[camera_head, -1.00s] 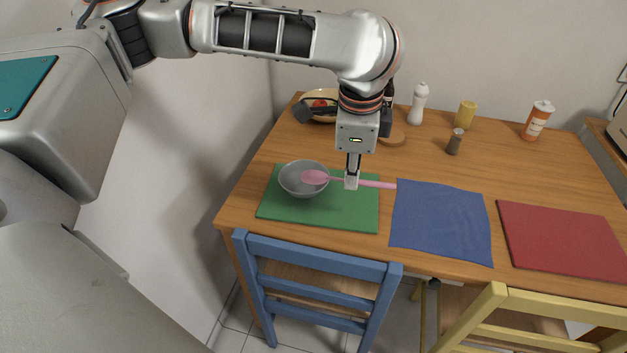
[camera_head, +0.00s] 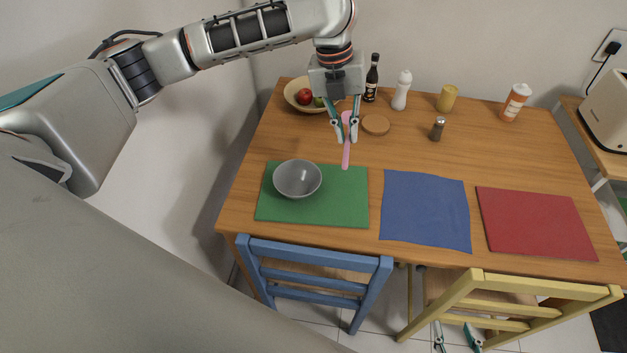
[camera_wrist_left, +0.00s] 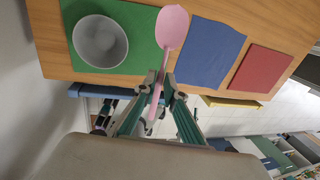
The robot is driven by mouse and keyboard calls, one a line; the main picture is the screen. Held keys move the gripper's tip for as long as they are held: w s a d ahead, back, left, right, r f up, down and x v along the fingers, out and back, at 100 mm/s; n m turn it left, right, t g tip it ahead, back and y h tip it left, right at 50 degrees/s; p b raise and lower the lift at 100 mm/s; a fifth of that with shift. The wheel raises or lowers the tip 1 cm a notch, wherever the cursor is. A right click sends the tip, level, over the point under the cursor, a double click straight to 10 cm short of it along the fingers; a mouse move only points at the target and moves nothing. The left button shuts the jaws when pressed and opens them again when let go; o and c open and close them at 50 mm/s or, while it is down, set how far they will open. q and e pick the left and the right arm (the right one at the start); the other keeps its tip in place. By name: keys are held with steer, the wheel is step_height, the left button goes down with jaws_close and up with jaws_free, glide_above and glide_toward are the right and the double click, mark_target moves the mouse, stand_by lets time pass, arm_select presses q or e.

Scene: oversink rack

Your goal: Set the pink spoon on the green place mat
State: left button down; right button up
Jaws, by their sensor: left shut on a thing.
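The pink spoon (camera_head: 346,157) is held by my left gripper (camera_head: 345,138), just behind the back edge of the green place mat (camera_head: 340,208) in the head view. One end points toward the mat's back right corner. In the left wrist view the spoon's bowl (camera_wrist_left: 172,26) sticks out beyond my left fingertips (camera_wrist_left: 162,85), which are shut on the handle. The exact height above the table is hard to tell. A grey bowl (camera_head: 298,179) stands on the mat's left part. My right gripper (camera_head: 456,338) shows low by the yellow chair, fingers apart and empty.
A blue cloth (camera_head: 426,210) and a red mat (camera_head: 537,222) lie to the right of the green mat. A fruit bowl (camera_head: 293,100), bottles, a round coaster (camera_head: 375,124) and a shaker (camera_head: 437,129) stand behind. The green mat's right part is bare.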

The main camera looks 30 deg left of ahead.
mark_target(341, 195)
arm_select(q)
steer(key=shift+f, duration=0.4)
step_height(341, 195, down, 19)
steer(key=b, duration=0.3)
steer(key=shift+f, duration=0.1)
steer(key=shift+f, duration=0.2)
steer(key=c, duration=2.1)
jaws_free()
step_height(341, 195, up, 12)
steer(key=a+p, duration=0.1)
steer(key=a, duration=0.1)
steer(key=shift+s+a+p, duration=0.15)
steer(key=shift+s+p, duration=0.15)
steer(key=shift+p, duration=0.1)
steer(key=shift+r, duration=0.1)
